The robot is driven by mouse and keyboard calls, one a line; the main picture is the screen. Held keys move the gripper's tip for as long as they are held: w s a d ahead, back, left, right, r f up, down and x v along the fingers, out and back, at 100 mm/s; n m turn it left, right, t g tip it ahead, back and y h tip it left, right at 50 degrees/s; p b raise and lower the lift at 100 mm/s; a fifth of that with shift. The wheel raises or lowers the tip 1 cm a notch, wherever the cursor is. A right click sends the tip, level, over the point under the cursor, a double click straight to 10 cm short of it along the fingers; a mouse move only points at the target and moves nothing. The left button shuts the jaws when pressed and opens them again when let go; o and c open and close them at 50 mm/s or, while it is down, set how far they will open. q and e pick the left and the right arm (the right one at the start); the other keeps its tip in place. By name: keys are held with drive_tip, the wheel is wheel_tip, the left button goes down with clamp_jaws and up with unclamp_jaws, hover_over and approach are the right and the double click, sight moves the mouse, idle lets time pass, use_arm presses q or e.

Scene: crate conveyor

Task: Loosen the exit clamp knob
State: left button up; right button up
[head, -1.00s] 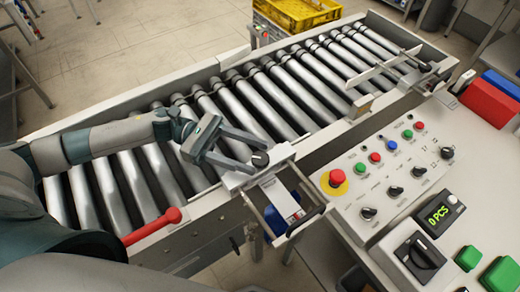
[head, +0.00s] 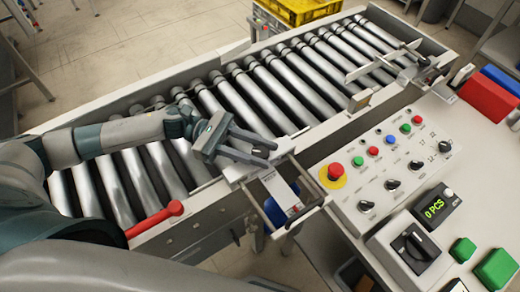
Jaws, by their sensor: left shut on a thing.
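The exit clamp knob (head: 260,152) is a small black knob on a light metal plate at the near rail of the roller conveyor (head: 165,215). My left gripper (head: 266,154) reaches in from the left over the rollers. Its two grey fingers are shut on the knob, one on the far side and one on the near side. The fingers hide much of the knob, and I cannot tell how far it is turned. My right gripper is not in view.
A red-handled lever (head: 155,218) lies along the near rail. An open metal drawer-like tray (head: 318,191) juts out below the plate. The control panel (head: 350,215) with a red stop button (head: 335,170) stands at right. A yellow crate (head: 300,10) is behind the conveyor.

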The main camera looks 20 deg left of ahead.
use_arm(q)
drive_tip(key=shift+f+n+t, duration=0.1)
drive_tip(key=shift+n+t, duration=0.2)
drive_tip(key=shift+t, duration=0.1)
drive_tip(key=shift+s+n+t+b, duration=0.15)
drive_tip(key=shift+n+t+b, duration=1)
drive_tip(key=shift+t, duration=0.75)
drive_tip(key=shift+n+t+y, duration=0.8)
drive_tip(key=shift+n+t, duration=0.65)
drive_tip(key=shift+t, duration=0.65)
drive_tip(key=o, duration=1)
drive_tip(key=shift+o, duration=0.2)
drive_tip(key=shift+a, duration=0.15)
